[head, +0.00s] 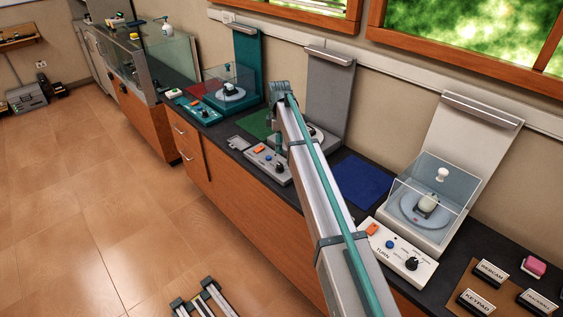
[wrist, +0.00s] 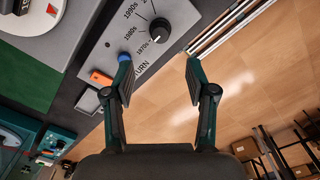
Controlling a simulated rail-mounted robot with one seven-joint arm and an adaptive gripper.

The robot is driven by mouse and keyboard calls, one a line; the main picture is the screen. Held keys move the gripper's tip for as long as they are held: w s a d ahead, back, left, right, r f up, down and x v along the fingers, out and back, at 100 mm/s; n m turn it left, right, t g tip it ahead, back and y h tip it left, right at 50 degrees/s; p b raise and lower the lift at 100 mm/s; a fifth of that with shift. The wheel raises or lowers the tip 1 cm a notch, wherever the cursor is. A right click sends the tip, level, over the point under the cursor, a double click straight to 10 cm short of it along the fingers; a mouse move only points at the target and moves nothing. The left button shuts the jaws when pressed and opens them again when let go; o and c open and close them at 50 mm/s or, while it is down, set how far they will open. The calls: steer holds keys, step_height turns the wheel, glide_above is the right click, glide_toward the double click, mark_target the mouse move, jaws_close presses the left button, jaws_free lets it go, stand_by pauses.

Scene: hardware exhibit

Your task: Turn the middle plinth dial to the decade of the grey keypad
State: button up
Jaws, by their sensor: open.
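The middle plinth is grey, with a tall back panel (head: 328,95) and a sloped control panel (head: 262,158). Its black dial (wrist: 160,29) shows in the wrist view, with 1970s, 1980s and 1990s printed around it and another label cut off. Its pointer seems to face the 1970s side, but this is hard to tell. A blue button (wrist: 124,57) and an orange switch (wrist: 101,78) sit beside it. My gripper (wrist: 158,78) is open and empty, apart from the dial. A KEYPAD label block (head: 476,302) stands at the lower right. I cannot identify the grey keypad itself.
A teal plinth (head: 246,60) stands left and a white plinth (head: 467,120) right, with clear covers over their turntables. A blue mat (head: 361,180) and a green mat (head: 257,124) lie between plinths. A pink eraser (head: 535,266) and a WEBCAM block (head: 491,270) are at right.

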mark_target(280, 165)
step_height(280, 165, down, 10)
steer(key=p, duration=0.3)
steer(key=shift+d+f, duration=0.1)
steer(key=shift+f, duration=0.15)
jaws_close()
